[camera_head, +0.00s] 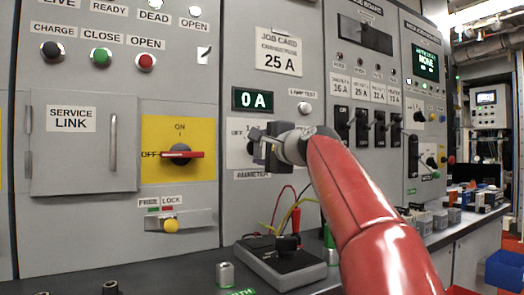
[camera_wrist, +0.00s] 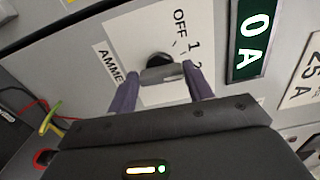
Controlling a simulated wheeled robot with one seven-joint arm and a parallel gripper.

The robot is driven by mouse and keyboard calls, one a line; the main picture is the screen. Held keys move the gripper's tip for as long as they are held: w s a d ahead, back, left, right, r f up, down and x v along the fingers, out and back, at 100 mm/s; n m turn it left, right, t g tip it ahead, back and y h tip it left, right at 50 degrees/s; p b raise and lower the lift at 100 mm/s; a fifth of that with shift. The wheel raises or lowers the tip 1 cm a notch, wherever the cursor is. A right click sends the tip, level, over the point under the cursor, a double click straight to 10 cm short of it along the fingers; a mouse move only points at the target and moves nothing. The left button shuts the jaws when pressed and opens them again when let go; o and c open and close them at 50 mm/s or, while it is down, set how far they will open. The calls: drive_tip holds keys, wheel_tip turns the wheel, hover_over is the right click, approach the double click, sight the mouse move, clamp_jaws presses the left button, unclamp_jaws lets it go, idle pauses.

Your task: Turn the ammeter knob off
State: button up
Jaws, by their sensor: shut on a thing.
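The ammeter knob (camera_wrist: 158,60) is a black round knob with a grey bar across it, on a white plate (camera_wrist: 117,34) marked OFF, 1 and 2. In the wrist view my gripper (camera_wrist: 160,71) has one finger on each side of the knob and is shut on it. Which mark the knob points to is unclear. In the head view my gripper (camera_head: 262,148) is at the ammeter plate (camera_head: 237,132) and hides the knob. The display (camera_head: 255,99) above reads 0 A.
A yellow panel with a red switch handle (camera_head: 182,155) is to the left. A lamp test button (camera_head: 304,108) is just above right. Several black breakers (camera_head: 362,127) are further right. A grey box with wires (camera_head: 283,262) stands on the bench below.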

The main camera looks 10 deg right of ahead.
drive_tip(key=n, duration=0.3)
drive_tip(key=n+b, duration=0.1)
drive_tip(key=shift+f+n, duration=0.25)
drive_tip(key=shift+n, duration=0.05)
drive_tip(key=n+b, duration=0.1)
drive_tip(key=n, duration=0.3)
drive_tip(key=shift+f+n, duration=0.1)
drive_tip(key=shift+n, duration=0.3)
drive_tip(key=o, duration=1)
drive_tip(key=shift+c, duration=0.2)
drive_tip(key=b+v, duration=0.2)
drive_tip(key=v, duration=0.5)
drive_tip(key=shift+s+d+b, duration=0.15)
drive_tip(key=shift+s+b, duration=0.2)
drive_tip(key=shift+b, duration=0.05)
